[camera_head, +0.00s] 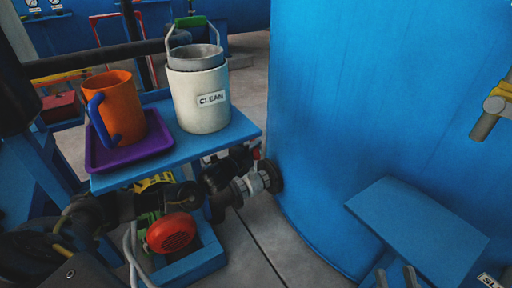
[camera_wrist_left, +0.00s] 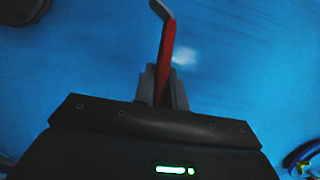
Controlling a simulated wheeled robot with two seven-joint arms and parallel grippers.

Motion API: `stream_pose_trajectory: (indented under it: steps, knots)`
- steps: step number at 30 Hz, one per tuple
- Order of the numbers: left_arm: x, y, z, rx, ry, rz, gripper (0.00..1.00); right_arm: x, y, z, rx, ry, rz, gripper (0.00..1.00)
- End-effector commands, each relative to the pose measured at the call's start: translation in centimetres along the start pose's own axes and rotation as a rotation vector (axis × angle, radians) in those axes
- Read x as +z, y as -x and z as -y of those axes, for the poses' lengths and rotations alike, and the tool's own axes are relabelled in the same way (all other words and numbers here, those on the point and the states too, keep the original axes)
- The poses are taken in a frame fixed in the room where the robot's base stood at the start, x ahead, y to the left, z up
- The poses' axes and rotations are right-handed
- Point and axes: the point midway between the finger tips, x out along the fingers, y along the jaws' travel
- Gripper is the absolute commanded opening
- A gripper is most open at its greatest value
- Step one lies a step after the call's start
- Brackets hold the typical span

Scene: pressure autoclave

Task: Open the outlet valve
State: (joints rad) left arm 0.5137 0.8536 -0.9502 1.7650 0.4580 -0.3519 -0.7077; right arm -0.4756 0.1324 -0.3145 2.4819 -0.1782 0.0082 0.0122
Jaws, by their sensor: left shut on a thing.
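The outlet valve (camera_head: 258,180) is a grey and black fitting low on the side of the big blue tank (camera_head: 370,110) in the head view. In the left wrist view my left gripper (camera_wrist_left: 162,85) is shut on a red valve handle (camera_wrist_left: 166,45) with a bent grey end. The handle stands out beyond the fingertips, with blue tank wall behind it. My right gripper (camera_head: 397,276) shows two grey fingers apart at the bottom edge, empty.
A blue shelf (camera_head: 235,136) above the valve carries a purple tray (camera_head: 100,158) with an orange mug (camera_head: 122,100) and a white CLEAN container (camera_head: 200,98). A red rounded part (camera_head: 170,232) sits below. A blue panel (camera_head: 420,225) stands at the right.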

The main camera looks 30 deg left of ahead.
Motion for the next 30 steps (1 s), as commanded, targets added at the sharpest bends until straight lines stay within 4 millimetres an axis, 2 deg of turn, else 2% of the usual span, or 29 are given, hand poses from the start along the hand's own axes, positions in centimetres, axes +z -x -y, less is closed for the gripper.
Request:
stream_pose_trajectory:
  steps: [3, 9, 20, 21, 25, 30]
  knots:
    - [1.2, 0.8, 0.1, 0.002, -0.007, -0.083, 0.00, 0.5, 0.1, 0.5, -0.012, -0.005, 0.062, 0.36]
    - [2.2, 1.7, 0.0, 0.000, -0.004, -0.201, 0.00, 0.6, 0.2, 0.4, -0.010, -0.004, 0.052, 0.36]
    - [2.3, 1.9, 0.0, 0.003, 0.000, -0.225, 0.00, 0.5, 0.1, 0.3, -0.008, -0.003, 0.046, 0.36]
    - [2.3, 1.9, 0.0, 0.003, 0.000, -0.225, 0.17, 0.5, 0.1, 0.3, -0.008, -0.003, 0.046, 0.36]
    - [2.3, 1.9, 0.0, 0.003, 0.000, -0.225, 0.34, 0.6, 0.1, 0.3, -0.007, -0.003, 0.047, 0.36]
    - [2.3, 1.9, 0.0, 0.003, 0.000, -0.226, 0.35, 0.6, 0.1, 0.3, -0.007, -0.003, 0.047, 0.36]
